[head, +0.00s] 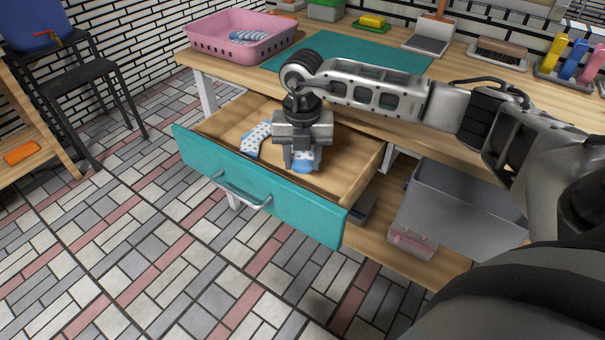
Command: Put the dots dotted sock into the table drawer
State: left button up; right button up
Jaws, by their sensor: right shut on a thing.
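The table drawer (298,216) is pulled open below the table top, with a teal front and a metal handle. My right gripper (303,165) points down over the drawer's inside and is shut on a white sock with blue dots and a blue end (305,168). A dotted sock part (256,138), white with blue dots, shows inside the drawer just left of the gripper. The gripper hides the middle, so I cannot tell whether both parts belong to one sock. My left gripper is not in view.
A pink basket (217,46) with a blue-striped item stands on the table's left. A teal mat (385,57) lies beside it. A grey bin (450,205) sits on the lower shelf, right of the drawer. A black stool (75,85) stands at left; the floor before the drawer is clear.

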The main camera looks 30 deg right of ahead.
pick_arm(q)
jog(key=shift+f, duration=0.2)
pick_arm(e)
notch_tip(320, 180, down, 5)
jog(key=shift+r, duration=0.1)
jog(key=shift+f+b, duration=0.6)
jog(key=shift+f, duration=0.05)
jog(key=o, duration=0.9)
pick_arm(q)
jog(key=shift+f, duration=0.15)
pick_arm(e)
jog(key=shift+o, duration=0.2)
jog(key=shift+r, duration=0.1)
jog(key=shift+r+p, duration=0.35)
pick_arm(q)
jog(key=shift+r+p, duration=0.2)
jog(key=shift+p, duration=0.25)
pick_arm(e)
notch_tip(320, 180, up, 12)
jog(key=shift+r, duration=0.2)
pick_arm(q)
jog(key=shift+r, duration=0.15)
